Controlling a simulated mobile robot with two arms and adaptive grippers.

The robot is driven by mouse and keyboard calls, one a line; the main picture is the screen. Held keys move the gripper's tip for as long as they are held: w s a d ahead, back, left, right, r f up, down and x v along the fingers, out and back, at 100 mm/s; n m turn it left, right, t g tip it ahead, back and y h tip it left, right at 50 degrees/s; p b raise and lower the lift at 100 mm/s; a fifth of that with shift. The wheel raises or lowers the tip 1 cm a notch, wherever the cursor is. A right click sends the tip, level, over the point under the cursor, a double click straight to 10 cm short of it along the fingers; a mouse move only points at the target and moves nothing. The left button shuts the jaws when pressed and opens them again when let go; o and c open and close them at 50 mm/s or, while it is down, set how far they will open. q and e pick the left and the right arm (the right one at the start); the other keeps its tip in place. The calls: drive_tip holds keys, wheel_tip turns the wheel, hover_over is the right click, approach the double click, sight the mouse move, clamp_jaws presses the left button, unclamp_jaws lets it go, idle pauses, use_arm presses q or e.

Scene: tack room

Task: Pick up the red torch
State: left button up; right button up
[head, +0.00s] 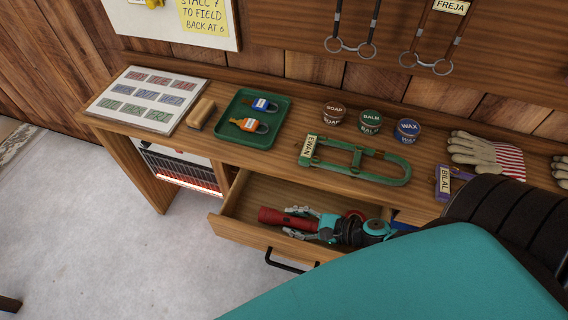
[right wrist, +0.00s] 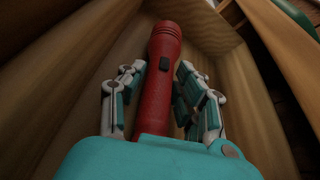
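The red torch (head: 272,215) lies in the open drawer (head: 240,228) under the bench top. In the right wrist view the torch (right wrist: 163,50) runs lengthwise between my right gripper's fingers, its dark switch facing up. My right gripper (head: 303,222) reaches into the drawer from the right. Its fingers (right wrist: 162,75) stand on either side of the torch, with narrow gaps showing, so it looks open around it. The gripper's body hides the torch's near end. My left gripper is not in view.
The drawer walls surround the gripper closely. A black drawer handle (head: 284,262) juts out in front.

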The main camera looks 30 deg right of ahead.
drive_tip(key=shift+w+a+f, duration=0.1)
drive_tip(key=shift+w+a, duration=0.05)
drive_tip(key=c, duration=0.6)
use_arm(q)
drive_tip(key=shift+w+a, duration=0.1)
use_arm(e)
clamp_jaws()
